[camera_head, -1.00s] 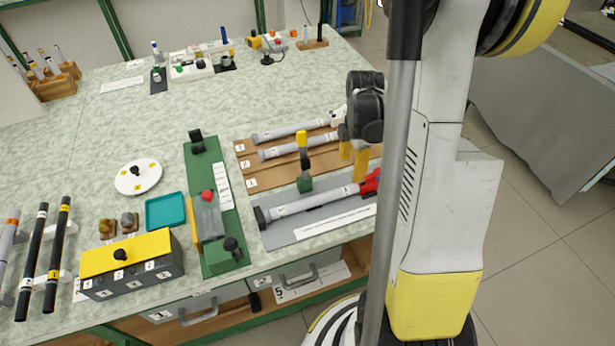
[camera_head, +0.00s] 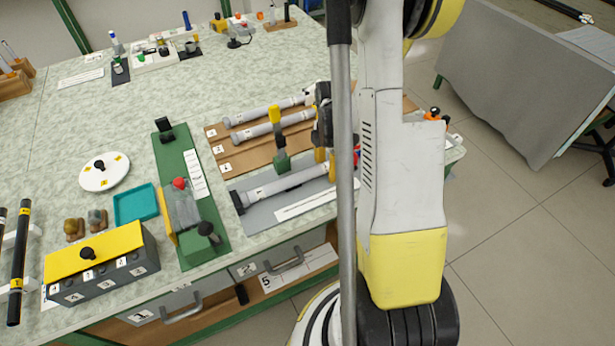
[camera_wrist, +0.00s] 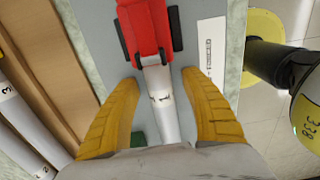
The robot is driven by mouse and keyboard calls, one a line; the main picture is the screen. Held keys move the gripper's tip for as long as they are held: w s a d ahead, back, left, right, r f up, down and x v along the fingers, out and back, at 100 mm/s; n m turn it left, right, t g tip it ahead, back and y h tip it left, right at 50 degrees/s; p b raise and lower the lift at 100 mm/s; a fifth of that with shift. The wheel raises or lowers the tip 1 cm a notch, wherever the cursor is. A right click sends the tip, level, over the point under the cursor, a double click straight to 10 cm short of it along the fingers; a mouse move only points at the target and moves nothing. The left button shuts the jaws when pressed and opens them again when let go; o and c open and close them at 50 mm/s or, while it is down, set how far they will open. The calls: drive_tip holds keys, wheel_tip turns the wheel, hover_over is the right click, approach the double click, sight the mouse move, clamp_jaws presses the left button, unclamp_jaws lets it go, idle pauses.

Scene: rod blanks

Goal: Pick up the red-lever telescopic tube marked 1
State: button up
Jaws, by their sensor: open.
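The grey telescopic tube marked 1 (camera_head: 285,187) lies on a grey mat (camera_head: 262,216) near the table's front edge. In the wrist view, the tube (camera_wrist: 164,112) shows its "1" label, and its red lever part (camera_wrist: 150,30) lies beyond the fingertips. In the head view my arm hides most of the red end. My gripper (camera_wrist: 159,82) is open, with one yellow finger on each side of the tube near the label. In the head view my gripper (camera_head: 325,168) is at the tube's right end, partly hidden. I cannot tell whether the fingers touch the tube.
Two more grey tubes lie on a brown board (camera_head: 222,150) behind; in the wrist view the tube marked 3 (camera_wrist: 12,95) is at left. A green fixture (camera_head: 172,150) stands left. A white printed strip (camera_wrist: 208,60) lies beside the tube.

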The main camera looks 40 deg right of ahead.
drive_tip(key=shift+r, duration=0.1)
drive_tip(key=shift+c, duration=0.6)
drive_tip(key=c, duration=0.9)
